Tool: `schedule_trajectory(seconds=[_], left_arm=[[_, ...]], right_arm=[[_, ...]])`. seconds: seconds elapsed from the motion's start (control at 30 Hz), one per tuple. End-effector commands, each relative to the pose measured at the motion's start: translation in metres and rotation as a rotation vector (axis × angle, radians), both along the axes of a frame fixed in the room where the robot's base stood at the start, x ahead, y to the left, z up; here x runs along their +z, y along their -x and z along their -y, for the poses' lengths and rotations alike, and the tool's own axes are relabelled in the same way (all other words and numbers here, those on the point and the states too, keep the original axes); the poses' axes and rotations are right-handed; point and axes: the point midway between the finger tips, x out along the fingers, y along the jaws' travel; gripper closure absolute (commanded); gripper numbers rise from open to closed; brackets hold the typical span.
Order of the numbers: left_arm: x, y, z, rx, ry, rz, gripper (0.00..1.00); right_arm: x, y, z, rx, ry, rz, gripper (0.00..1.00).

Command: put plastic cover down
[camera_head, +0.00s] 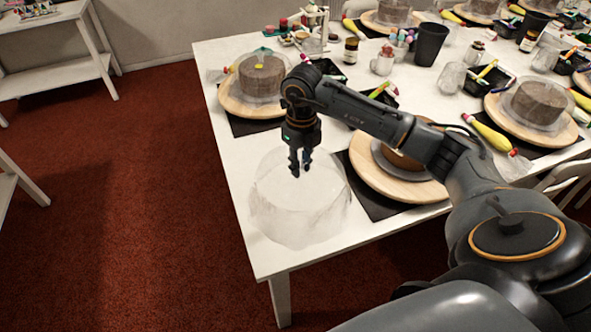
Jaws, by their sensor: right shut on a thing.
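The clear plastic cover (285,215) is at the near left corner of the white table, beside a turntable. My right gripper (300,168) points down at the top of the cover and is shut on it. The cover looks upright, its lower edge at or just above the tabletop; I cannot tell whether it touches. The wooden turntable (368,172) to its right bears a brown cake (398,158), partly hidden by my right arm. My left gripper is out of view.
The white table (235,165) has bare room left of the cover. Behind stands another turntable with a covered cake (262,75). Cups, trays, piping bags and more cakes crowd the far and right parts. A black mat (375,205) lies under the near turntable.

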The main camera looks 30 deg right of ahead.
Motion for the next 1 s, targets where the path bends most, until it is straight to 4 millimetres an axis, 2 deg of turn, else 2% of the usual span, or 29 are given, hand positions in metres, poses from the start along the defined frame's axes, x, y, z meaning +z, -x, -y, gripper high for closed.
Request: schedule_trajectory(seconds=[0.1,0.2,0.37,0.5,0.6,0.93,0.97,1.0], left_arm=[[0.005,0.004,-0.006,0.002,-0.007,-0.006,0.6],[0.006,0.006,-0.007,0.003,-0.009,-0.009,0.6],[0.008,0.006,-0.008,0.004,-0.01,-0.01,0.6],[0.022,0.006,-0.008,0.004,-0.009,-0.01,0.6],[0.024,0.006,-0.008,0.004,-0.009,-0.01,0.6],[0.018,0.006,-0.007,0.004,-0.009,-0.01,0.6],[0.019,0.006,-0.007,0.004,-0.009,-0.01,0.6],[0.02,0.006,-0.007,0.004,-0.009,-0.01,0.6]], right_arm=[[-0.015,-0.013,0.001,-0.002,-0.001,-0.001,1.0],[-0.022,-0.018,0.002,0.0,-0.001,0.0,1.0],[-0.03,-0.025,0.003,-0.001,0.0,0.0,1.0],[-0.048,-0.024,0.003,-0.002,0.0,-0.004,1.0],[-0.059,-0.024,0.003,0.0,0.0,0.0,1.0],[-0.065,-0.025,0.004,0.0,0.001,0.002,1.0],[-0.064,-0.025,0.004,0.0,0.001,0.002,0.76],[-0.063,-0.025,0.004,0.0,0.001,0.002,0.68]])
